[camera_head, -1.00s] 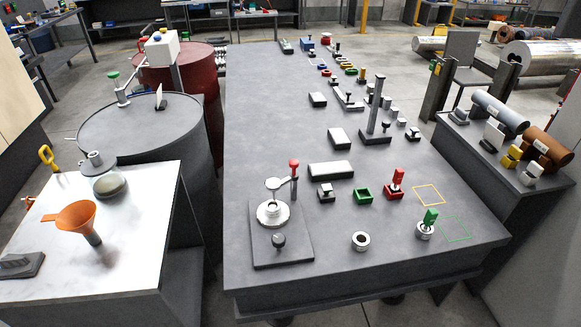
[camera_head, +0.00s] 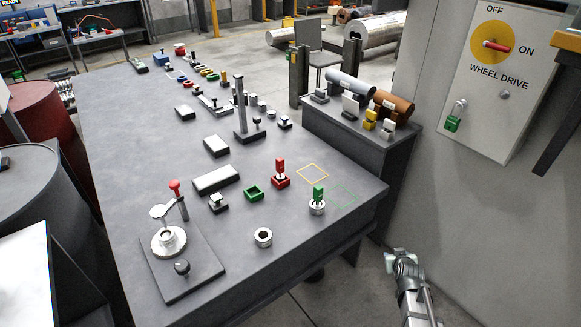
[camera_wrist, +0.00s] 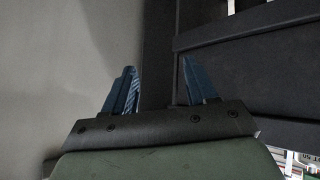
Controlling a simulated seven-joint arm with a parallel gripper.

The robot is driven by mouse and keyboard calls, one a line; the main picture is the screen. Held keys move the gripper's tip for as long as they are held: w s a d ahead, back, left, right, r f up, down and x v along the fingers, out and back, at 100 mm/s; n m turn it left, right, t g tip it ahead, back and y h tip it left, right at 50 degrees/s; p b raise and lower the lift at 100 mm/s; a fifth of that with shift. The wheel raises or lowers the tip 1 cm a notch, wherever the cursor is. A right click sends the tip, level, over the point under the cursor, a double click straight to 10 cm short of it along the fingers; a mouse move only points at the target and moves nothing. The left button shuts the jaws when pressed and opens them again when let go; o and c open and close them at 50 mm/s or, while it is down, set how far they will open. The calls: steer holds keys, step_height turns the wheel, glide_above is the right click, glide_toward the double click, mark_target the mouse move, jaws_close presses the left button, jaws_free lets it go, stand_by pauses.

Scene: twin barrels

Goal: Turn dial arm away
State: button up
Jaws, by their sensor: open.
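A dark plate (camera_head: 205,272) at the near left of the long table carries a pale round fitting (camera_head: 169,241). A grey post with a red knob (camera_head: 174,186) stands beside it, and a light arm (camera_head: 161,211) reaches over the fitting; I cannot tell for sure whether this is the dial arm. A black knob (camera_head: 182,268) is on the same plate. My gripper (camera_head: 398,262) is off the table's right side, far from the plate. In the wrist view its two blue fingers (camera_wrist: 158,78) are apart with nothing between them.
A wall panel marked WHEEL DRIVE (camera_head: 492,75) has a red handle (camera_head: 495,46) toward ON and a green padlock (camera_head: 454,117). A side cabinet (camera_head: 365,150) holds rollers. A ring (camera_head: 263,237), red block (camera_head: 280,175) and green-topped piece (camera_head: 318,199) stand on the table.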

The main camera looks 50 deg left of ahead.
steer(key=s+a+r+n+y, duration=0.1)
steer(key=a+r, duration=0.4)
steer(key=a, duration=0.1)
steer(key=s+a+r+n+t+y, duration=0.1)
steer(key=a+r+y, duration=0.1)
steer(key=a+r, duration=0.4)
steer(key=s+a+r+n+y, duration=0.1)
steer(key=s+a+r+y, duration=0.1)
steer(key=a+r, duration=0.4)
steer(key=shift+a+r+t, duration=0.1)
steer(key=shift+a+t, duration=0.3)
steer(key=shift+a, duration=0.25)
steer(key=s+a+r+m+g+y, duration=0.15)
steer(key=s+a+r+y, duration=0.25)
steer(key=s+a+r, duration=0.85)
steer(key=m+g+h, duration=0.1)
steer(key=m+g, duration=1.8)
steer(key=m, duration=0.4)
glide_toward(178, 184)
steer(key=shift+n, duration=0.25)
steer(key=x, duration=1.1)
steer(key=shift+s+a+f, duration=0.15)
steer(key=shift+a, duration=0.1)
